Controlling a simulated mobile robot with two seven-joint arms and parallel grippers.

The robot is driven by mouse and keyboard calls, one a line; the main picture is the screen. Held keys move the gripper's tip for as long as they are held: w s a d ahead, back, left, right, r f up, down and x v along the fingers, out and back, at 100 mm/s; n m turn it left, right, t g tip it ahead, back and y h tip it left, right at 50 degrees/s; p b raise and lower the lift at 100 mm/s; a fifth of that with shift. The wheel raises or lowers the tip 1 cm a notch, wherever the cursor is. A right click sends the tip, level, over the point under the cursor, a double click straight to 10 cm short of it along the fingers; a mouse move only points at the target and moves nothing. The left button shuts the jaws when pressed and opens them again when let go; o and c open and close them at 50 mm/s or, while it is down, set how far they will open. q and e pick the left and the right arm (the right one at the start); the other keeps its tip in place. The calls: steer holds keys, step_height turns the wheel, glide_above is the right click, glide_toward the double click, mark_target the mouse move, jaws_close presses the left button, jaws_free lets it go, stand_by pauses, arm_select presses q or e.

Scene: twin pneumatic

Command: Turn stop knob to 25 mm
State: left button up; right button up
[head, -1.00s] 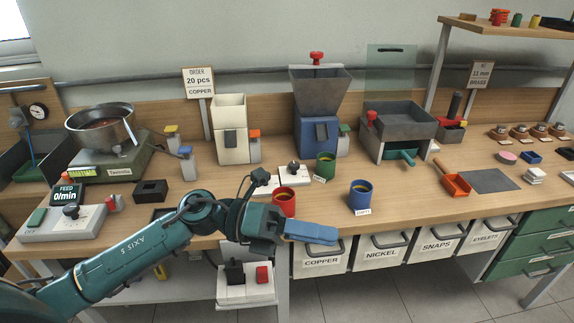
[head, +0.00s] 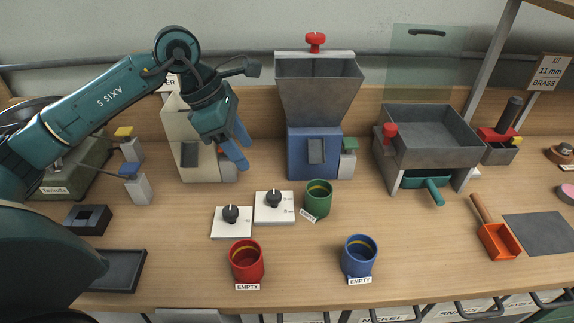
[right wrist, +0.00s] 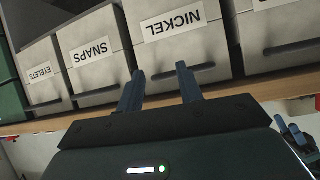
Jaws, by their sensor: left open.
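Two white plates, each with a black knob, lie on the table in the head view. The nearer-left knob (head: 230,214) is on one plate, and the other knob (head: 274,198) is just right of and behind it. The scale marks are too small to read, so I cannot tell which is the stop knob. My left gripper (head: 238,153) is open and empty, pointing down in front of the cream hopper (head: 185,140), above and behind the plates, touching neither knob. My right gripper (right wrist: 158,82) is open and empty, facing the bins below the table.
A green cup (head: 318,199) stands close to the right plate. A red cup (head: 246,262) and a blue cup (head: 359,256) stand in front. A blue hopper machine (head: 315,150) is behind. A black tray (head: 112,271) lies at left. Bare wood lies between the cups.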

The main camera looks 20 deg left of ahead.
arm_select(q)
glide_toward(273, 194)
steer(key=p+x, duration=0.1)
steer(key=x, duration=0.7)
steer(key=shift+d+f, duration=0.15)
steer(key=shift+f, duration=0.15)
arm_select(e)
steer(key=shift+s+d+f, duration=0.15)
steer(key=shift+s+d, duration=0.05)
steer(key=shift+s, duration=0.1)
arm_select(q)
steer(key=c, duration=1)
steer(key=shift+o, duration=0.2)
arm_select(e)
steer(key=shift+f, duration=0.15)
